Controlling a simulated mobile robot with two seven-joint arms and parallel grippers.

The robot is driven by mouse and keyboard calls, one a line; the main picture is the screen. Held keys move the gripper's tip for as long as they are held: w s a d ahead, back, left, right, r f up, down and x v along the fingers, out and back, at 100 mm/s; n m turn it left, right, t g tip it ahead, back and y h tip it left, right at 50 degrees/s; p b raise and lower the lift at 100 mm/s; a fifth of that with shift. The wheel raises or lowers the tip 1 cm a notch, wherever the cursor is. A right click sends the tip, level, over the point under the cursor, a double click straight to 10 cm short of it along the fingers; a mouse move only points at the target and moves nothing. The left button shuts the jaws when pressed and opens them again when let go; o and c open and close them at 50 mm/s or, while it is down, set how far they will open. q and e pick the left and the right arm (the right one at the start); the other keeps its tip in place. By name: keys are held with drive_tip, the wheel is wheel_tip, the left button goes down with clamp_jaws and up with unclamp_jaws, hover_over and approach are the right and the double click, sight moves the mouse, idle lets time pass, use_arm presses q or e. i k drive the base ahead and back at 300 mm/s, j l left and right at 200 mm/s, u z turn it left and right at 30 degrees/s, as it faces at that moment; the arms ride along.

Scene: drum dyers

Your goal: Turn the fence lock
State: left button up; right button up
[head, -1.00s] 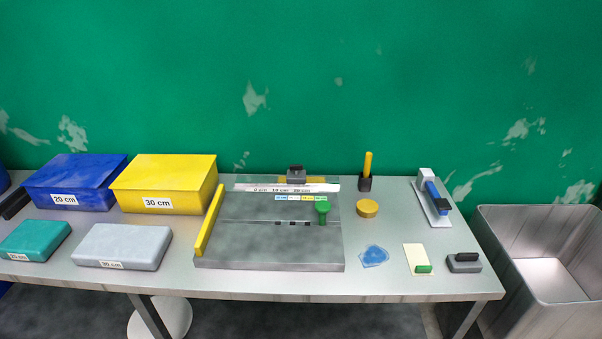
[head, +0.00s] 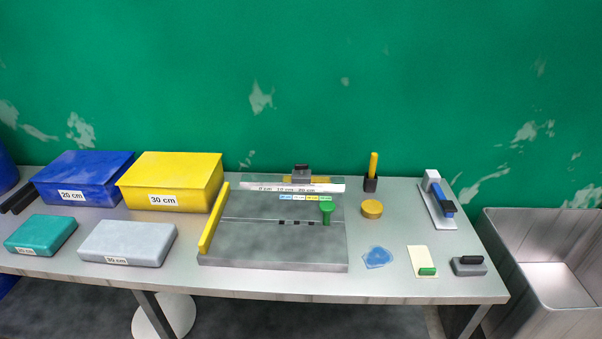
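A grey board (head: 272,252) lies on the table with a yellow bar (head: 213,219) along its left edge. A white ruler strip (head: 293,187) with cm marks runs along its back. A grey block with a black top (head: 301,174) sits at the strip, over a yellow piece. A green knob (head: 326,208) stands on the board's right part, beside a row of small coloured labels (head: 305,197). I cannot tell for sure which of these is the fence lock. Neither of my grippers is in view.
Blue (head: 82,176) and yellow (head: 171,181) boxes stand at the back left, with teal (head: 41,235) and grey (head: 127,243) boxes in front. Right of the board are a round yellow tin (head: 372,209), blue sheets (head: 378,257), a black-handled block (head: 468,265) and a metal bin (head: 545,255).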

sight(300, 167)
drive_tip(key=i+l, duration=0.35)
drive_tip(key=l, duration=0.2)
drive_tip(key=u, duration=0.45)
drive_tip(key=i+l+u, duration=0.1)
drive_tip(key=u, duration=0.3)
drive_tip(key=l+u, duration=0.15)
drive_tip(key=u, duration=0.3)
